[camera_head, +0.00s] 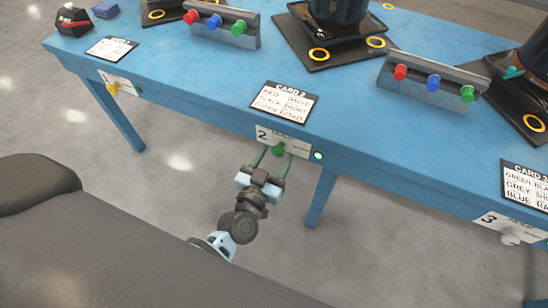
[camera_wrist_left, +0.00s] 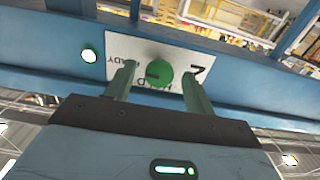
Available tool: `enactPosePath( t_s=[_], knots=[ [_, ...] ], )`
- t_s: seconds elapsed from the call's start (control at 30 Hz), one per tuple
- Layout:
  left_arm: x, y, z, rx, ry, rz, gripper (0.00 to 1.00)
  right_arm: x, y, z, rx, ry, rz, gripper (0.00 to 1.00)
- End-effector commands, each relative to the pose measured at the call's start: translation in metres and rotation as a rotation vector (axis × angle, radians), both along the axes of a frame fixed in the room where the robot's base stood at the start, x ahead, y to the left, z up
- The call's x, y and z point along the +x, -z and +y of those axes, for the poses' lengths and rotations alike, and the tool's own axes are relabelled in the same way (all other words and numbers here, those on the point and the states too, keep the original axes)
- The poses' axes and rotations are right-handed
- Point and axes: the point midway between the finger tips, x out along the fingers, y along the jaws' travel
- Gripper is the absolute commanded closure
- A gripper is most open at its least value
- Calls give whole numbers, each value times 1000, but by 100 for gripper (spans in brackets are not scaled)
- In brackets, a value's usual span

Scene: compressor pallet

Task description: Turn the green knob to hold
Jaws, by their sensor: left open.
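The green knob (camera_head: 278,149) is on the white plate (camera_head: 296,145) marked 2, on the front edge of the blue table. The knob also shows in the left wrist view (camera_wrist_left: 160,73), where the plate appears upside down. My left gripper (camera_head: 273,153) is open, with one finger on each side of the knob. In the wrist view small gaps show between the fingers (camera_wrist_left: 159,76) and the knob, so it looks not gripped. The fingers and knob hide part of the plate's lettering. I cannot read which setting the knob points to. My right gripper is not in view.
A lit green lamp (camera_head: 318,155) sits beside the plate. A yellow knob (camera_head: 113,88) and a grey knob (camera_head: 510,239) are on other plates along the edge. Card 2 (camera_head: 284,102) lies on the blue table (camera_head: 190,80) above. A table leg (camera_head: 322,197) stands right of my gripper.

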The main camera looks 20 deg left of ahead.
Motion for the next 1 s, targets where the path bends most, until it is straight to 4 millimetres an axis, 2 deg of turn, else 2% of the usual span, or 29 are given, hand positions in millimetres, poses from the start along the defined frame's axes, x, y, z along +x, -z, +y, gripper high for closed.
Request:
enactPosePath(
  t_s=[0.1,0.43,0.77,1.0],
  knots=[
    [0,0,0,0,0,0,46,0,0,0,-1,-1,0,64],
    [0,0,0,0,0,0,89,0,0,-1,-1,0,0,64],
    [0,-1,0,-46,0,1,90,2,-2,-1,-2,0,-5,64],
    [0,-1,-1,-191,1,4,90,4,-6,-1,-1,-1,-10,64]
  ],
)
